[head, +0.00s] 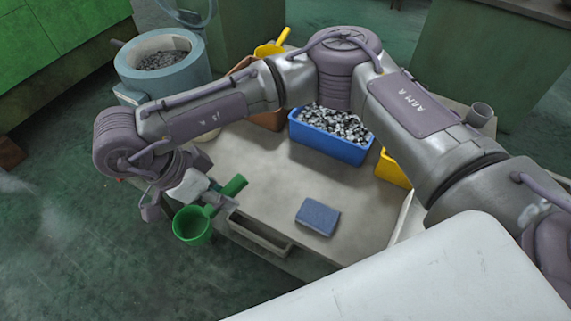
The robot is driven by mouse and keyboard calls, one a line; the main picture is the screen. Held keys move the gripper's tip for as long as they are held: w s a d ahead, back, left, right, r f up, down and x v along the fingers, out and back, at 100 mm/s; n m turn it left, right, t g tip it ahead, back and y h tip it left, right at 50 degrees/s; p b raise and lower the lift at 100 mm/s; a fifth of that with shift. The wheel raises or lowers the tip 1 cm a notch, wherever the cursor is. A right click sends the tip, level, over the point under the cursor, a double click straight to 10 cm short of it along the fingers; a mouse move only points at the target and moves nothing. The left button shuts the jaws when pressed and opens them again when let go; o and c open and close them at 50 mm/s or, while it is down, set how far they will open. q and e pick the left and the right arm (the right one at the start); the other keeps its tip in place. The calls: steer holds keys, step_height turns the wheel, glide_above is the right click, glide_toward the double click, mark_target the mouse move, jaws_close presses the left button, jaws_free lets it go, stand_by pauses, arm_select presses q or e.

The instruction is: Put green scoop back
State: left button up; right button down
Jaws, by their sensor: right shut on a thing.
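The green scoop (192,226) is off the near left corner of the table. Its round cup hangs at the lower left and its handle slants up to the right, toward the table's edge. My right arm reaches across from the right. Its gripper (206,199) is shut on the scoop near where handle and cup meet. The fingertips are partly hidden. I cannot tell whether the handle touches the table. My left gripper is not in view.
On the grey table (270,180) are a blue bin (330,153) of metal parts, a blue block (318,216) and a yellow bin (392,170) partly behind my arm. A grey rail (260,237) runs along the near edge. A round tub (165,75) stands behind left.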

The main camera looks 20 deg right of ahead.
steer(key=w+d+f+m+y, duration=0.3)
steer(key=w+d+f+m, duration=0.1)
steer(key=m, duration=0.6)
steer(key=w+d+f+m+y, duration=0.4)
steer(key=d+f+m, duration=0.1)
steer(key=m, duration=0.6)
steer(key=w+d+f+m+y, duration=0.4)
steer(key=f+m, duration=0.3)
steer(key=m, duration=0.3)
steer(key=shift+w+d+f+m+p, duration=0.1)
steer(key=shift+w+d+m+p, duration=0.05)
steer(key=shift+w+m+p, duration=0.25)
steer(key=shift+w+f, duration=0.1)
steer(key=shift+f, duration=0.05)
steer(key=shift+f, duration=0.1)
steer(key=c, duration=1)
jaws_free()
